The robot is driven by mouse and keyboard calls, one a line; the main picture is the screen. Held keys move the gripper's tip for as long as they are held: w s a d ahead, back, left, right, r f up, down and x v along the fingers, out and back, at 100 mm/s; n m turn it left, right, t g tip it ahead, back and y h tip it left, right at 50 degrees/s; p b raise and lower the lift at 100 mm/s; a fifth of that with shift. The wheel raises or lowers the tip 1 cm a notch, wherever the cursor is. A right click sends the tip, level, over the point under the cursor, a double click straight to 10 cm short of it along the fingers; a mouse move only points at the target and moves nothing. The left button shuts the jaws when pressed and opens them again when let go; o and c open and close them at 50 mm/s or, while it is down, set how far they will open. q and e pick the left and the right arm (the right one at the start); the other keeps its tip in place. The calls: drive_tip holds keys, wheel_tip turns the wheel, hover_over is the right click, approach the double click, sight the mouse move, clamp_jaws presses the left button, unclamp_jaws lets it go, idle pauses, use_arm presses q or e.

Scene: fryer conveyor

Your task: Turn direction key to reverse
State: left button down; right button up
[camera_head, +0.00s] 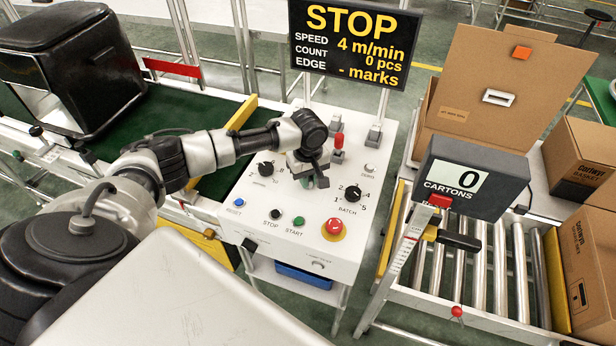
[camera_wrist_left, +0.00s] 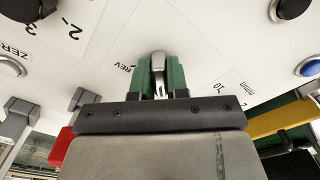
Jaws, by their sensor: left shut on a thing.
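The white control panel (camera_head: 250,205) stands in front of me with knobs, buttons and printed labels. My left gripper (camera_head: 318,181) reaches down onto its middle from the left. In the left wrist view its two green fingers are shut on the metal direction key (camera_wrist_left: 158,64), one finger on each side. A "REV" label (camera_wrist_left: 127,67) is printed just left of the key. In the head view the gripper hides the key. My right gripper is not in view.
The batch knob (camera_head: 352,192), red emergency button (camera_head: 334,227), green start button (camera_head: 298,220) and speed knob (camera_head: 265,168) surround the gripper. The display (camera_head: 355,45) reads STOP, 4 m/min. A roller conveyor (camera_head: 478,265) lies right.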

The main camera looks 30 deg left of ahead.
use_arm(q)
drive_tip(key=shift+r+m+p, duration=0.2)
drive_tip(key=shift+m+p, duration=0.5)
drive_tip(key=shift+p, duration=0.4)
drive_tip(key=shift+m+p, duration=0.8)
drive_tip(key=m+p, duration=0.3)
drive_tip(key=m, duration=0.1)
drive_tip(key=shift+f+m, duration=0.1)
drive_tip(key=shift+m, duration=0.2)
drive_tip(key=m+p, duration=0.1)
drive_tip(key=m, duration=0.3)
drive_tip(key=shift+m, duration=0.3)
drive_tip(key=m+p, duration=0.1)
drive_tip(key=m, duration=0.4)
drive_tip(key=shift+f+m, duration=0.1)
drive_tip(key=shift+m, duration=0.2)
drive_tip(key=c, duration=1.1)
unclamp_jaws()
